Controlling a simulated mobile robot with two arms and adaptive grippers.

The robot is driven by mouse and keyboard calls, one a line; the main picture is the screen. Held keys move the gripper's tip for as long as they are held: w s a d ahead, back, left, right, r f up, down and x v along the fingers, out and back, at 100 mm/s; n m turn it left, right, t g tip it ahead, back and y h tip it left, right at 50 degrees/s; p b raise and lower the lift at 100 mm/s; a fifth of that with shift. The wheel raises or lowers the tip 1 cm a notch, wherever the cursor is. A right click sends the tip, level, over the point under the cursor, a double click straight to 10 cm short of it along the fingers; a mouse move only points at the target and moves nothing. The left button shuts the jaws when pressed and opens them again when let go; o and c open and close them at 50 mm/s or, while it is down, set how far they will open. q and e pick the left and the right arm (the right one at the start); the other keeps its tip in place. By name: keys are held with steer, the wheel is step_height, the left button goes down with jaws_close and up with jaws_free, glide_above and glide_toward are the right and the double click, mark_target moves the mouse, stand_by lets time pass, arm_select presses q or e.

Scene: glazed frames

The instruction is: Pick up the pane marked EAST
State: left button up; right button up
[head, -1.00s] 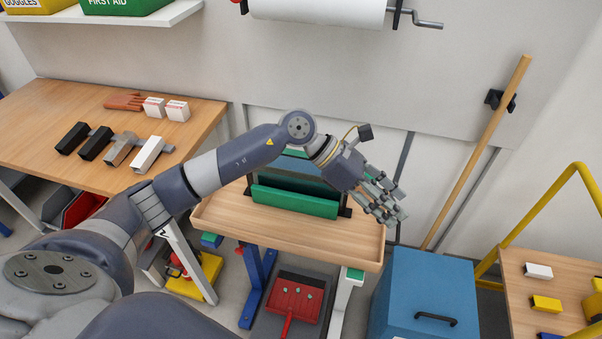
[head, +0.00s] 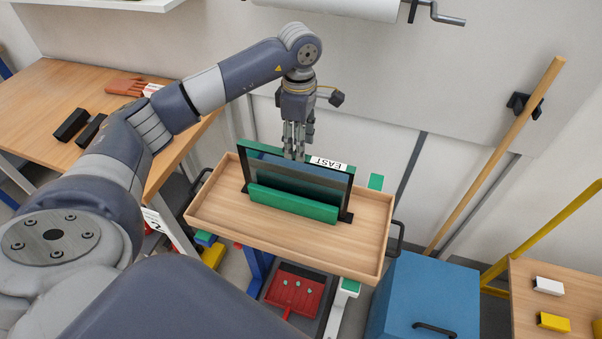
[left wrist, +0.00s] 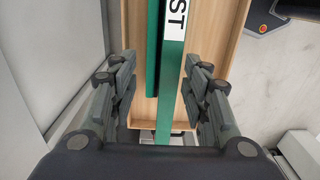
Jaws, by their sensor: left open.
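The pane marked EAST (head: 328,163) stands upright in a wooden tray (head: 222,212). It has a green top edge with a white label and dark glass below. My left gripper (head: 295,153) points down at the top edge, left of the label. In the left wrist view my open left gripper (left wrist: 162,80) has its fingers on both sides of the pane's green edge (left wrist: 168,85), with a gap on each side. The letters ST show there; the rest of the label is cut off. My right gripper is not in view.
A lower green bar (head: 292,204) stands in front of the pane, with black feet beside it. A blue box (head: 425,295) is at the lower right. A wooden bench (head: 50,130) is on the left. A wall with a paper roll (head: 330,7) is behind.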

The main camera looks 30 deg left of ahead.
mark_target(295, 167)
arm_select(q)
steer(key=shift+s+f+p, duration=0.2)
steer(key=shift+s+f, duration=0.15)
steer(key=shift+f, duration=0.2)
steer(key=shift+s+f+p, duration=0.15)
steer(key=shift+s+f, duration=0.15)
steer(key=shift+f, duration=0.25)
step_height(295, 167, down, 2)
steer(key=shift+f+p, duration=0.1)
steer(key=shift+p, duration=0.35)
steer(key=f, duration=0.1)
steer(key=f+p, duration=0.2)
steer(key=f, duration=0.1)
steer(key=shift+s+a+f, duration=0.1)
steer(key=shift+s+a, duration=0.05)
steer(key=shift+a, duration=0.15)
steer(key=shift+f, duration=0.2)
steer(key=c, duration=0.8)
jaws_close()
steer(key=shift+w+r, duration=0.15)
steer(key=shift+w, duration=0.1)
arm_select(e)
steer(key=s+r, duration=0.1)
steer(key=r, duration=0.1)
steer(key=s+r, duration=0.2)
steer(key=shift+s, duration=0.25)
